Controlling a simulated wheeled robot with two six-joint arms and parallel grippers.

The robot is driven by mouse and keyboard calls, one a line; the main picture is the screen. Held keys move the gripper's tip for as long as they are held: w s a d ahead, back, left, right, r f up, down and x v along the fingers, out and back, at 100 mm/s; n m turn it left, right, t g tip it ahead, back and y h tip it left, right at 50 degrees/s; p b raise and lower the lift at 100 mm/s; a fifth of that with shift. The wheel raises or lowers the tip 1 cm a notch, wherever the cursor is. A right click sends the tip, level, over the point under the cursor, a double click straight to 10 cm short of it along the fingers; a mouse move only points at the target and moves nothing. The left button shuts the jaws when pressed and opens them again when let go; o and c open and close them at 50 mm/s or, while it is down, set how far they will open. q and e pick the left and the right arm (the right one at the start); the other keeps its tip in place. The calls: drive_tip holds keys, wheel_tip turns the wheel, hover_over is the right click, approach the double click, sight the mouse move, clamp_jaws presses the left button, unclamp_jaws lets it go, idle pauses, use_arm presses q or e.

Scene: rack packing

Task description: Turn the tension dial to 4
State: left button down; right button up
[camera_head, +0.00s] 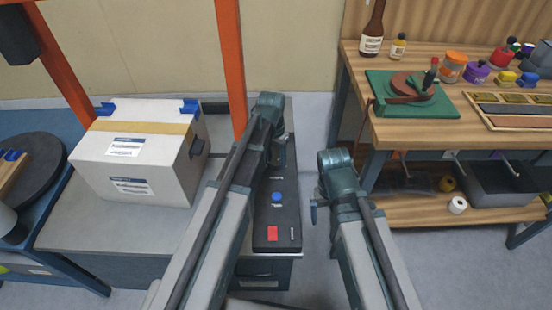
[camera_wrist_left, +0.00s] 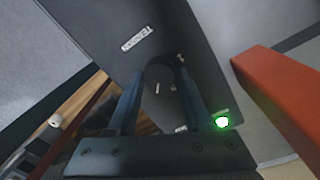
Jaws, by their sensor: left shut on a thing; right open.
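My left gripper (camera_head: 280,157) is over the panel's far part. In the left wrist view its two fingers (camera_wrist_left: 160,78) are shut on a dark round dial (camera_wrist_left: 158,70), one finger on each side. Small pale marks show on and around the dial; I cannot read a number or the pointer setting. My right gripper (camera_head: 316,206) is open and empty, to the right of the panel.
A green light (camera_wrist_left: 222,122) glows on the panel beside the fingers. An orange post (camera_head: 232,70) stands just left of my left gripper. A white box (camera_head: 135,150) sits on the bench at left. A wooden workbench (camera_head: 430,130) stands at right.

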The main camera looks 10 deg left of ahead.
sight(274, 160)
use_arm(q)
drive_tip(key=shift+m, duration=0.3)
idle(0.4)
drive_tip(key=shift+c, duration=1.6)
unclamp_jaws()
wheel_tip(274, 160, up, 14)
drive_tip(key=p, duration=1.3)
drive_tip(key=shift+w+a+f+p, duration=0.15)
drive_tip(key=shift+w+a+p, duration=0.05)
drive_tip(key=shift+a+p, duration=0.2)
drive_tip(key=shift+f, duration=0.1)
drive_tip(key=f+b, duration=0.8)
drive_tip(key=b, duration=0.1)
drive_tip(key=f+b, duration=0.4)
drive_tip(key=f, duration=0.1)
drive_tip(key=shift+s+d, duration=0.2)
drive_tip(key=shift+d, duration=0.2)
